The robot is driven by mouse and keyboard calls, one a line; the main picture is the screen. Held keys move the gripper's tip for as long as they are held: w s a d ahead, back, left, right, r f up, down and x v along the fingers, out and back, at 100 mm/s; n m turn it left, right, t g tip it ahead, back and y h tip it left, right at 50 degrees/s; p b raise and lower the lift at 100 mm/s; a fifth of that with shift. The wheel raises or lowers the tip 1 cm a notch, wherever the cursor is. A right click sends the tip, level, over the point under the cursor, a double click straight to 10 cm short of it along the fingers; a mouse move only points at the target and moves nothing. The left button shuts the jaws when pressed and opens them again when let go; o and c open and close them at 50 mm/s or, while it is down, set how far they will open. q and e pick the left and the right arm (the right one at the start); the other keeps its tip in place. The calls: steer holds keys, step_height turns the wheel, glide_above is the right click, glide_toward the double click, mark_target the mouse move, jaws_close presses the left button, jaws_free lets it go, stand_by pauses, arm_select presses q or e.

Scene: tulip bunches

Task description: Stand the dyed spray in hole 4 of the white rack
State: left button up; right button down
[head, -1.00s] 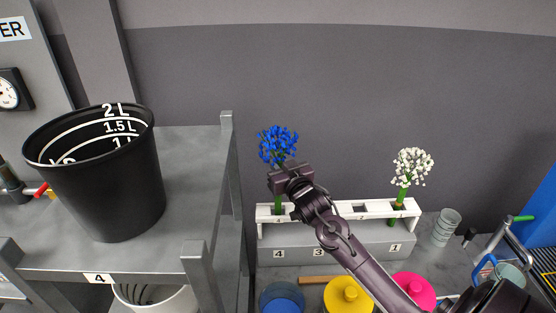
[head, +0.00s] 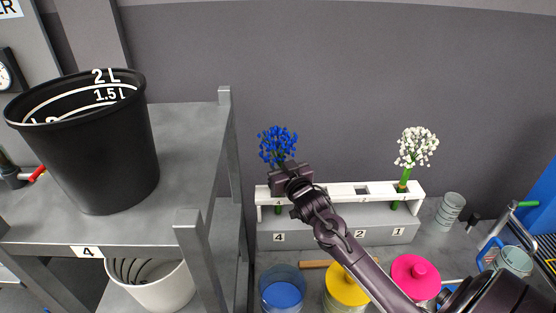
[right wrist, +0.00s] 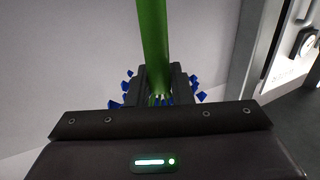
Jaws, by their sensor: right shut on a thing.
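The dyed spray (head: 278,146) has a blue head and a green stem. My right gripper (head: 287,176) is shut on its stem just below the head, close above the left end of the white rack (head: 340,189). The stem shows below the rack's top plate, above label 4, so it appears to pass through hole 4. My gripper partly hides the hole. In the right wrist view the green stem (right wrist: 153,45) runs between the jaws (right wrist: 160,85), with blue florets behind them. My left gripper is not in view.
A white spray (head: 417,147) stands in the rack's right end, above label 1. Below are a blue jar (head: 283,292), a yellow lid (head: 346,284) and a pink lid (head: 415,277). Clear glasses (head: 451,208) stand right. A shelf with a black bucket (head: 90,150) is left.

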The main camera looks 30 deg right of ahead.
steer(key=shift+f, duration=0.3)
stand_by(0.6)
steer(key=c, duration=1.2)
jaws_free()
steer(key=shift+s, duration=0.15)
steer(key=shift+s+a+p, duration=0.2)
steer(key=shift+s+p, duration=0.55)
steer(key=shift+s, duration=0.45)
steer(key=s+a+p, duration=0.1)
steer(key=s+p, duration=0.2)
steer(key=s, duration=0.3)
steer(key=shift+s, duration=0.15)
steer(key=shift+f, duration=0.1)
